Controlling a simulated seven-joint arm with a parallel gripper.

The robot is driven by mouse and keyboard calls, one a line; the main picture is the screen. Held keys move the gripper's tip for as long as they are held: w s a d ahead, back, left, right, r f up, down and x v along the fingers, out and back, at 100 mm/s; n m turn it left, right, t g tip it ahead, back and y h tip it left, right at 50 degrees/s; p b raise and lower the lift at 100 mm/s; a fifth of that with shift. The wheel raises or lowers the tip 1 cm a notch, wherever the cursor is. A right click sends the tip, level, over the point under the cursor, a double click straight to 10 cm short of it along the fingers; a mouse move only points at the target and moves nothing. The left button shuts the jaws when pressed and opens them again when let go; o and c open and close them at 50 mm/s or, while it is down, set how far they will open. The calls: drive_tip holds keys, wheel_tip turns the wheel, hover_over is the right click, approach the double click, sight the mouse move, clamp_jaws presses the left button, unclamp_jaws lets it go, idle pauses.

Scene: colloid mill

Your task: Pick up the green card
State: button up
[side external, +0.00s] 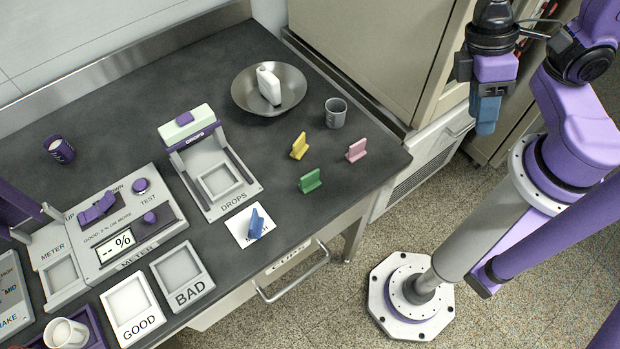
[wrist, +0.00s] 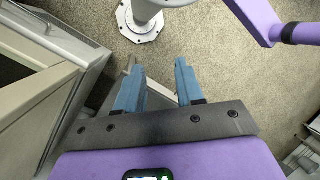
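The green card (side external: 310,181) stands upright on the dark bench top near its right front edge, in the side external view. The wrist view does not show it. My gripper (side external: 486,118) hangs out past the right end of the bench, well to the right of the card and apart from it. In the wrist view its two blue fingers (wrist: 158,88) are spread with a gap between them and nothing in the gap, above the floor.
A yellow card (side external: 299,146) and a pink card (side external: 356,151) stand close to the green one. A blue card (side external: 256,224) stands on a white label. A grey cup (side external: 336,112) and a metal bowl (side external: 246,91) with a white bottle (side external: 268,84) lie behind. Cabinets (side external: 375,45) flank the bench.

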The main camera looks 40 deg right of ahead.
drive_tip(key=a+f+m+g+y, duration=0.2)
drive_tip(key=a+m+g+y, duration=0.2)
drive_tip(key=a+m+g, duration=0.4)
drive_tip(key=m+t+y, duration=1)
drive_tip(key=m+t, duration=0.2)
drive_tip(key=m, duration=0.8)
hover_over(301, 183)
drive_tip(key=d, duration=0.2)
wheel_tip(301, 183, down, 11)
drive_tip(key=shift+s+f, duration=0.1)
drive_tip(key=shift+s, duration=0.05)
drive_tip(key=shift+d+f+t, duration=0.15)
drive_tip(key=shift+f+t, duration=0.15)
drive_tip(key=shift+f, duration=2.25)
wheel_tip(301, 183, down, 2)
drive_tip(key=shift+f, duration=0.1)
drive_tip(key=shift+x, duration=1.1)
drive_tip(key=shift+a+f, duration=0.15)
drive_tip(key=shift+a, duration=0.25)
